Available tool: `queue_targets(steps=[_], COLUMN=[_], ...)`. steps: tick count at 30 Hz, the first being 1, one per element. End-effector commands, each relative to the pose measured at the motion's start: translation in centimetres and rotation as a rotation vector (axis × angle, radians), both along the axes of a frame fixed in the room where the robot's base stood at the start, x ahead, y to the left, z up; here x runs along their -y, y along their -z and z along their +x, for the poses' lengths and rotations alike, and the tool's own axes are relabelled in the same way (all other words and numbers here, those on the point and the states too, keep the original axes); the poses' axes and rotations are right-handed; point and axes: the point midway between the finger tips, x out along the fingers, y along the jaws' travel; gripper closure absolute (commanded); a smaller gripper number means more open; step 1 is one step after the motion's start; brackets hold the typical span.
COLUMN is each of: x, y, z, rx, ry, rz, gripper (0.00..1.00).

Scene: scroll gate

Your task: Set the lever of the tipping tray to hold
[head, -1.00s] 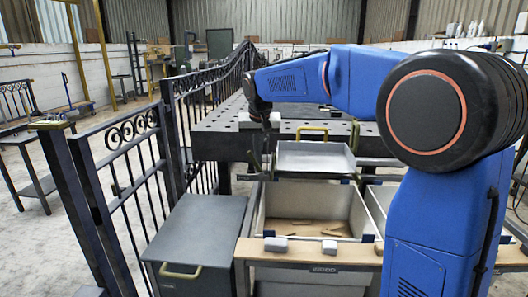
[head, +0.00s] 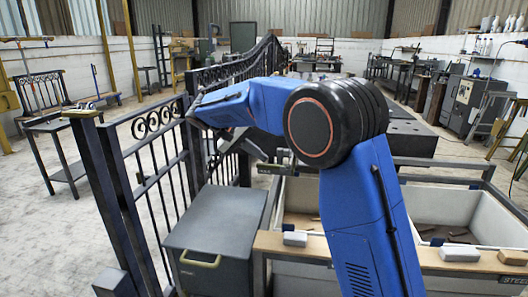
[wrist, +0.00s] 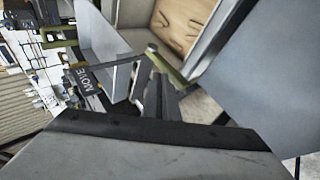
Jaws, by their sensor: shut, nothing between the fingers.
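My gripper (wrist: 158,88) is shut and empty in the wrist view. Its fingers lie close to an olive bar (wrist: 171,66), which may be the lever; I cannot tell whether they touch. The grey tipping tray (wrist: 97,35) shows to the upper left, with a dark plate marked MOVE (wrist: 88,84) below it. In the head view, my gripper (head: 238,141) is low behind the grey cabinet, and a small green plate reading HOLD (head: 264,168) is just right of it. My arm hides most of the tray there. The lever's setting cannot be read.
The grey cabinet (head: 215,232) stands at front left beside the black iron gate (head: 150,165). White-walled bins (head: 470,208) with scraps stand right, behind a wooden rail (head: 430,262) carrying pale blocks. A dark workbench (head: 415,135) is behind. The floor left of the gate is largely open.

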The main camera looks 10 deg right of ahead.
Motion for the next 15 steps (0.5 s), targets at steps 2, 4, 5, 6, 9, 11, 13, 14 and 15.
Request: queue_targets(steps=[2,4,5,6,9,11,13,14,15], x=[-0.2,-0.4,-0.4,-0.5,-0.6,-0.7,-0.7,-0.8,-0.8], y=[0.4,0.7,0.9,1.0,1.3,1.5,1.7,1.8,1.8], z=[0.0,0.1,0.1,0.1,0.2,0.2,0.2,0.2,0.2], rx=[0.001,0.001,0.001,0.001,0.001,0.0,0.0,-0.001,-0.001], ry=[0.001,0.0,0.0,0.001,0.001,0.0,0.0,0.0,0.0], rz=[0.001,0.002,0.002,0.002,0.003,0.003,0.004,0.004,0.004], gripper=[1.0,1.0,1.0,1.0,1.0,1.0,1.0,1.0,1.0])
